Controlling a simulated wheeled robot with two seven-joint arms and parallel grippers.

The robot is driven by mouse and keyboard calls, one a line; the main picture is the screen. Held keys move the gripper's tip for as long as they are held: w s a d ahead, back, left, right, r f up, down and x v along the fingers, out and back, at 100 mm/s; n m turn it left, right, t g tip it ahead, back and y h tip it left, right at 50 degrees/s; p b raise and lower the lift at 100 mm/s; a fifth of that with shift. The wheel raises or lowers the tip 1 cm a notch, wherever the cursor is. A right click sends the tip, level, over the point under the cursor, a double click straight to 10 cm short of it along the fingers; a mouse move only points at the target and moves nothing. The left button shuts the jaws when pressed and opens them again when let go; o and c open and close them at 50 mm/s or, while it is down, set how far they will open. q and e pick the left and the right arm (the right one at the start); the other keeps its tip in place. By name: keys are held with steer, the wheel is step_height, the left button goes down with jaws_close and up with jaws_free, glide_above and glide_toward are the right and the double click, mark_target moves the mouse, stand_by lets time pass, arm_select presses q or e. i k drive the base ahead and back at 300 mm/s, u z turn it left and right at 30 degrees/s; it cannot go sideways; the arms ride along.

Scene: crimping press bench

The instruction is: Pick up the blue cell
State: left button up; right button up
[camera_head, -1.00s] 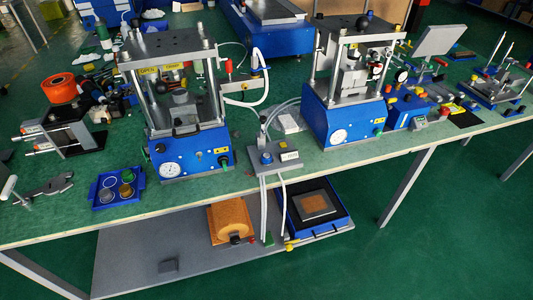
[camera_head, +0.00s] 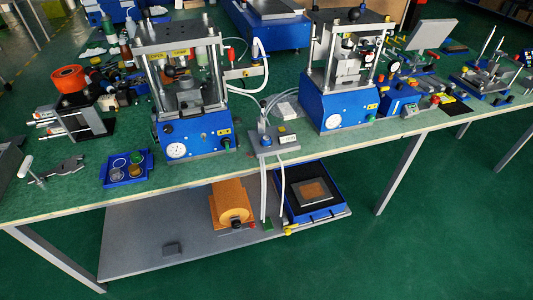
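A small blue tray (camera_head: 146,173) lies on the green bench top at the left front. It holds small round cells: a greenish-grey one (camera_head: 136,157) at the back right and a brownish one (camera_head: 134,171) at the front right. A white ring (camera_head: 120,163) shows at the back left. A dark blue round shape (camera_head: 117,175) shows at the front left; it blends with the tray, and I cannot tell for sure that it is the blue cell. Neither of my grippers is in view.
A blue press (camera_head: 196,134) stands right of the tray, and a second one (camera_head: 337,106) farther right. A grey clamp-like tool (camera_head: 64,168) lies left of the tray. A roller fixture (camera_head: 76,122) stands behind it.

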mark_target(265, 139)
steer(key=u, duration=1.1)
steer(key=i, duration=0.75)
steer(key=z, duration=0.3)
